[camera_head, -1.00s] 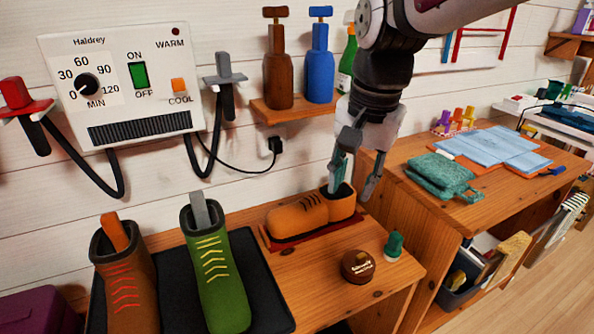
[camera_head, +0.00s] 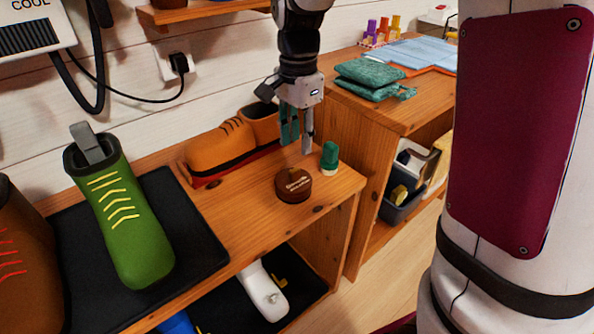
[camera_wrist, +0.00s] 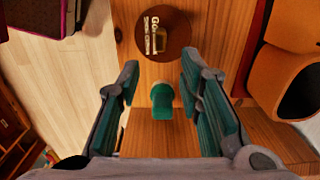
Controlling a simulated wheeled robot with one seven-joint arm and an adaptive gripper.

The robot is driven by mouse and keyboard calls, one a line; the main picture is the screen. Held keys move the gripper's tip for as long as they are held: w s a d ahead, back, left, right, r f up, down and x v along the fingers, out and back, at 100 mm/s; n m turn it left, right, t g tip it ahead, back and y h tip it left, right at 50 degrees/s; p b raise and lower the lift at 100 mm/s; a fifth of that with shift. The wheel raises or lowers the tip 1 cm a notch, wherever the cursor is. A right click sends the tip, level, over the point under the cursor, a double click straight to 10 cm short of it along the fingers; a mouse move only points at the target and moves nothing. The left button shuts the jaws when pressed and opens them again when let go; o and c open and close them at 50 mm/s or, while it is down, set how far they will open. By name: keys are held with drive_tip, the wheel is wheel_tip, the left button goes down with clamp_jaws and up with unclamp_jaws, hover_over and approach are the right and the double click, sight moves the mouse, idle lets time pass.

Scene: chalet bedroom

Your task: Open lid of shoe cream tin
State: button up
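The shoe cream tin (camera_head: 293,185) is a round, dark brown tin with lettering on its lid. It stands on the wooden bench top and its lid looks closed. In the wrist view the tin (camera_wrist: 163,33) lies beyond my fingertips, with a small tan piece on its edge. My gripper (camera_head: 297,148) points down behind and above the tin, apart from it. In the wrist view my gripper (camera_wrist: 158,75) has its two teal-padded fingers wide apart with nothing held. A small green-capped item (camera_head: 329,157) stands right of the tin, and it shows between and below the fingers in the wrist view (camera_wrist: 162,100).
Folded teal cloths (camera_head: 370,78) lie on the right-hand cabinet. Bench top in front of the tin is clear.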

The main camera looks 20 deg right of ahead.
sight(298, 168)
wheel_tip(298, 168, down, 9)
drive_tip(key=b, duration=0.3)
drive_tip(key=shift+r, duration=0.2)
drive_tip(key=shift+a, duration=0.1)
drive_tip(key=shift+c, duration=0.5)
clamp_jaws()
